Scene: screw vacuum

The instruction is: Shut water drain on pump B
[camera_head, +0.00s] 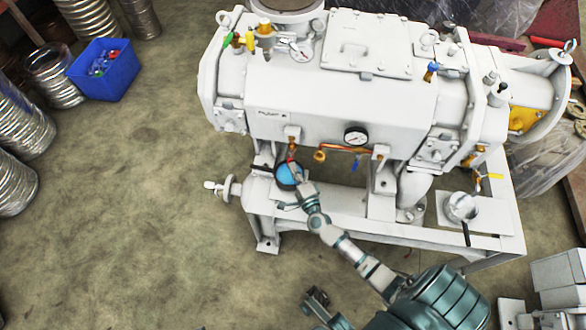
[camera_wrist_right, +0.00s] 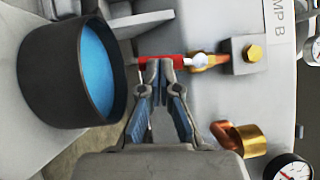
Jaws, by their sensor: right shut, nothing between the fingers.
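Pump B (camera_head: 340,100) is the white machine in the middle of the head view. Its drain valve is a small brass fitting with a red handle (camera_wrist_right: 160,60), above a black cup with blue inside (camera_wrist_right: 95,70). The cup also shows in the head view (camera_head: 286,175). My right gripper (camera_wrist_right: 160,66) is shut and empty, its fingertips right at the red handle; I cannot tell if they touch. It partly hides the handle. In the head view, my right gripper (camera_head: 294,168) is beside the cup. A dark jaw-like part at the bottom looks like my left gripper (camera_head: 317,298); its jaws are unclear.
A copper fitting (camera_wrist_right: 240,138) and a pressure gauge (camera_wrist_right: 292,168) are close to the right gripper. The white frame (camera_head: 340,222) runs below the pump. A blue bin (camera_head: 105,72) and metal ducts stand at the left. The floor at the lower left is clear.

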